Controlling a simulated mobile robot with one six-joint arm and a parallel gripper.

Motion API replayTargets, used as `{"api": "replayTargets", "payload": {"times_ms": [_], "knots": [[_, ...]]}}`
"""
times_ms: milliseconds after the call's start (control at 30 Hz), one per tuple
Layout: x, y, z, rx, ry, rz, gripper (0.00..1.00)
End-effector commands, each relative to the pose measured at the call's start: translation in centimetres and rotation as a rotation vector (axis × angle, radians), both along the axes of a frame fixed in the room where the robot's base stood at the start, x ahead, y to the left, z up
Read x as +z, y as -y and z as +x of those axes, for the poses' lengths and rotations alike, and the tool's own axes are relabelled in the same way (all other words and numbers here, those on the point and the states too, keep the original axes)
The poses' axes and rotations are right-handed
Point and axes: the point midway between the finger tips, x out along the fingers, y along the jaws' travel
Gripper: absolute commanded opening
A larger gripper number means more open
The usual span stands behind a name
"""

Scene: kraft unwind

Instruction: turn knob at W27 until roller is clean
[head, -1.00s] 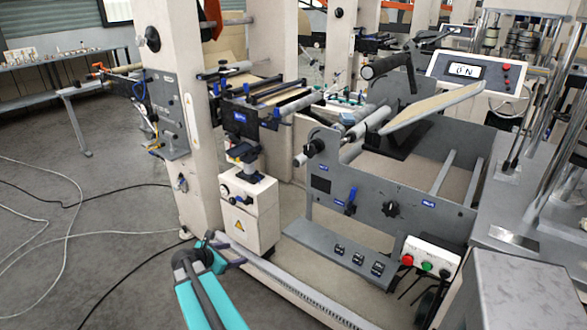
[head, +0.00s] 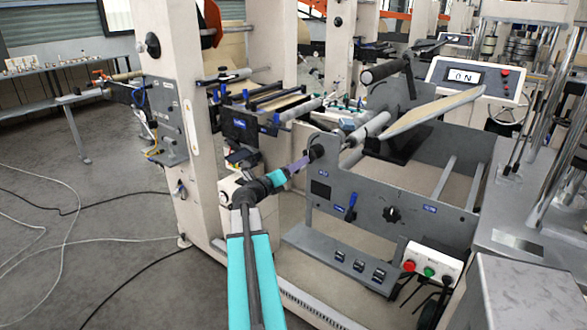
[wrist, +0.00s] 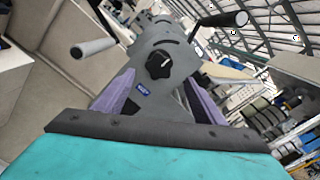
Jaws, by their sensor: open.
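My gripper (head: 300,164) reaches up to the upper left corner of the grey side panel. In the wrist view its purple fingers (wrist: 158,92) are spread open, with nothing between the tips. A black round knob (wrist: 159,65) with a white mark sits on a rounded grey plate ahead of them, apart from the fingers. In the head view this appears to be the knob (head: 316,152) just beyond the fingertips; contact cannot be judged there. Blue labels are too small to read as W27. A grey roller (head: 371,127) lies behind the panel; whether its surface is clean cannot be told.
Another black knob (head: 391,214) and a blue lever (head: 351,207) are lower on the panel. A button box (head: 432,262) stands at lower right. In the wrist view, a grey handle (wrist: 92,47) and black lever (wrist: 220,19) stick out near the knob.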

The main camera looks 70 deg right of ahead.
Motion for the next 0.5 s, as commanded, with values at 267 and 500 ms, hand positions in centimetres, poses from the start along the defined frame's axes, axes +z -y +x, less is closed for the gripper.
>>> {"api": "replayTargets", "payload": {"times_ms": [267, 500], "knots": [[-0.07, -0.01, 0.04, 0.000, 0.002, 0.001, 0.64], [-0.14, 0.57, -0.05, 0.000, 0.003, 0.001, 0.64]]}}
